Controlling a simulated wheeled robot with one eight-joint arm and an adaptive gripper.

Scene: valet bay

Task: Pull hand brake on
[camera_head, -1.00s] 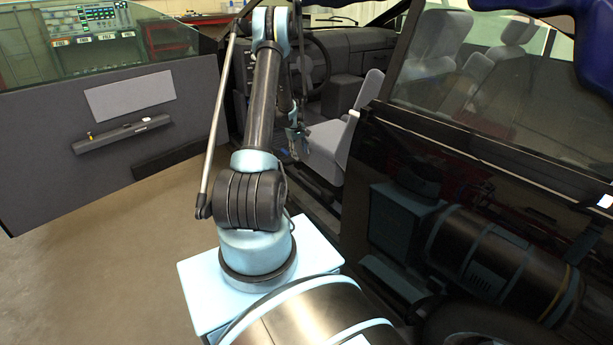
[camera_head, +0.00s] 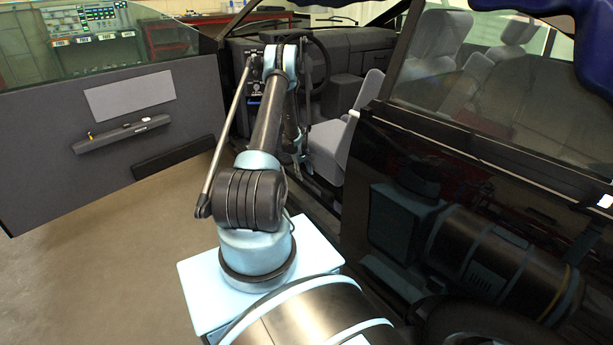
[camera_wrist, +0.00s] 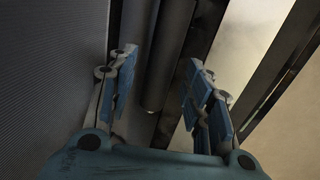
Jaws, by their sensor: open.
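A dark, rounded bar that looks like the hand brake lever (camera_wrist: 172,60) runs down the middle of the wrist view, its blunt end toward me. It lies beside the ribbed grey side of the seat (camera_wrist: 50,80). My gripper (camera_wrist: 162,66) is open and empty, with one blue-padded finger on each side of the bar in the picture. I cannot tell how far the fingers are above it. In the head view my gripper (camera_head: 299,166) hangs low in the car's doorway, by the grey front seat (camera_head: 335,140). The lever cannot be made out there.
The open car door (camera_head: 120,125) stands at the left, with bare floor (camera_head: 150,220) below it. The steering wheel (camera_head: 318,65) and dashboard are beyond my arm. The dark rear door (camera_head: 470,190) closes off the right. A dark sill edge (camera_wrist: 275,75) runs along the right in the wrist view.

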